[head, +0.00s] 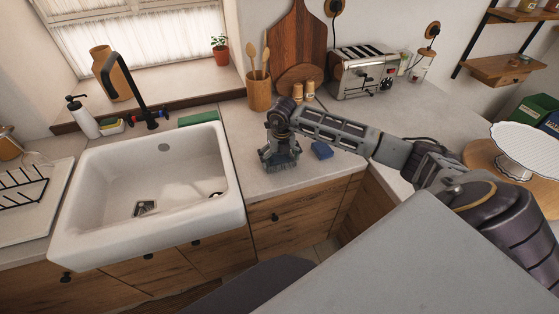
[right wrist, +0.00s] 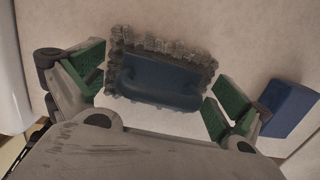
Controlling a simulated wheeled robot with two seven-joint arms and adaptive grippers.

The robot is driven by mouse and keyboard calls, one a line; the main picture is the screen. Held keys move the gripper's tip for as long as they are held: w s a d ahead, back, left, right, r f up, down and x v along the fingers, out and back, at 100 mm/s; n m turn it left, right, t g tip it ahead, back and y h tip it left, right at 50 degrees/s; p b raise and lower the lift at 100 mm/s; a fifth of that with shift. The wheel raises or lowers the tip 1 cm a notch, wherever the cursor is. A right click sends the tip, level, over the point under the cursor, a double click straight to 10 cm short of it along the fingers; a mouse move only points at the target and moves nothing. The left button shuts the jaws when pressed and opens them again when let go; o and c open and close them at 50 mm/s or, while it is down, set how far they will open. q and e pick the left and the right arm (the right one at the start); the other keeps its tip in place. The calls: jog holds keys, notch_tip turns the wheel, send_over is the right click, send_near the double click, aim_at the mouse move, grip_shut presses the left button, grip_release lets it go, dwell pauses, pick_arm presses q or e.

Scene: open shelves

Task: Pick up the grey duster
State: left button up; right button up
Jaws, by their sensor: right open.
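The grey duster (right wrist: 160,82) lies on the pale countertop. It has a dark blue body with a handle and a fringe of grey bristles. In the head view the duster (head: 282,164) is mostly hidden under my right gripper (head: 279,150). In the right wrist view my right gripper (right wrist: 160,91) is open, with one green-padded finger on each side of the duster. I cannot tell whether either finger touches it. My left gripper is out of view.
A blue block (head: 322,150) lies just right of my right gripper, near the counter edge. A white sink (head: 95,237) is to the left. Behind stand a utensil pot (head: 259,95), small shakers (head: 303,91) and a toaster (head: 362,74). A white cake stand (head: 525,148) is at the right.

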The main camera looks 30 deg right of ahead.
jog(key=c, duration=0.7)
jog(key=shift+r, duration=0.1)
jog(key=shift+r+b, duration=0.9)
jog(key=shift+r, duration=4.05)
jog(key=shift+f, duration=0.1)
